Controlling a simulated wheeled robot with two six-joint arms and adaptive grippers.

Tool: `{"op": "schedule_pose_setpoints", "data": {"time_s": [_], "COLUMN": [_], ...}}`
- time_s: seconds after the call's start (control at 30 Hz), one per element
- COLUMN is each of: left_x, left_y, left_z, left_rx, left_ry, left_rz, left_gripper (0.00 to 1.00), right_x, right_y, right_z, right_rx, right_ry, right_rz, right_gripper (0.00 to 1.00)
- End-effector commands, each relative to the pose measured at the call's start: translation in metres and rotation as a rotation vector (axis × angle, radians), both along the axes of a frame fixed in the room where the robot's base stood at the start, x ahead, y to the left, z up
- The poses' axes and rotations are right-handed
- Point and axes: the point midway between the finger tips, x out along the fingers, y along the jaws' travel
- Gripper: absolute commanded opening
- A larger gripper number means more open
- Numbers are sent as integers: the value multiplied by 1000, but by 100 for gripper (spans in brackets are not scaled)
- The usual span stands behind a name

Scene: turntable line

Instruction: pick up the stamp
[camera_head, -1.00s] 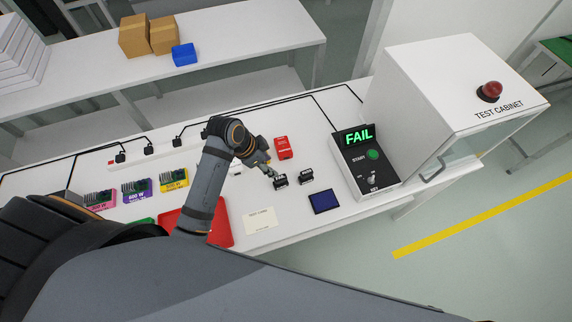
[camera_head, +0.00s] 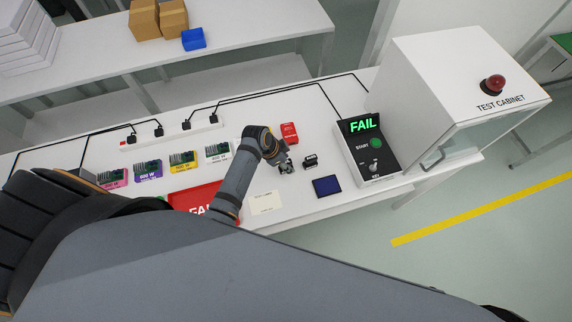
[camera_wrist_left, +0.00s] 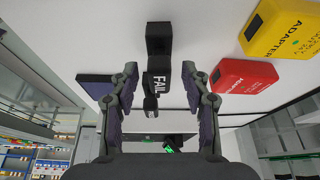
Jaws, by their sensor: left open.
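Two small black stamps stand on the white table. The left one (camera_head: 286,169) is partly hidden by my left gripper (camera_head: 283,161); the other stamp (camera_head: 311,161) stands just right of it. In the left wrist view a black stamp with a white FAIL label (camera_wrist_left: 156,84) lies between the spread fingers of my left gripper (camera_wrist_left: 160,88), with gaps visible on both sides. The second stamp (camera_wrist_left: 150,108) shows partly beyond it. My left gripper is open and empty. My right gripper is not in view.
A blue pad (camera_head: 327,186) lies in front of the stamps and a red adapter (camera_head: 289,133) behind them. The tester box (camera_head: 368,152) showing FAIL stands to the right, beside the test cabinet (camera_head: 455,90). A red tray (camera_head: 190,197) and a card (camera_head: 265,203) lie left.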

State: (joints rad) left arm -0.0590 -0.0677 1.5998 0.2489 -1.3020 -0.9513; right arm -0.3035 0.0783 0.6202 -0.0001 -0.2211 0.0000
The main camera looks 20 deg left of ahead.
Motion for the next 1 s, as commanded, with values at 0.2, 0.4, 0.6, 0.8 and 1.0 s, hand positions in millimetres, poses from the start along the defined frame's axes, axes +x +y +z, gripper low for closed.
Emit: {"op": "schedule_pose_setpoints", "data": {"time_s": [0.2,0.4,0.6,0.8,1.0], "left_x": [0,0,0,0,2], "left_y": [0,0,0,0,1], "left_z": [0,0,0,1,15], "left_rx": [0,0,0,1,0], "left_ry": [0,1,2,1,0], "left_rz": [0,0,1,1,3], "left_gripper": [36,9,0,0,0], "right_x": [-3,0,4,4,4], "right_y": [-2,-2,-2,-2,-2], "right_z": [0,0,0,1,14], "right_rx": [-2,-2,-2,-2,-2], "right_ry": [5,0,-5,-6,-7], "right_rz": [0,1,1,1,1], "right_gripper": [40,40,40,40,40]}}
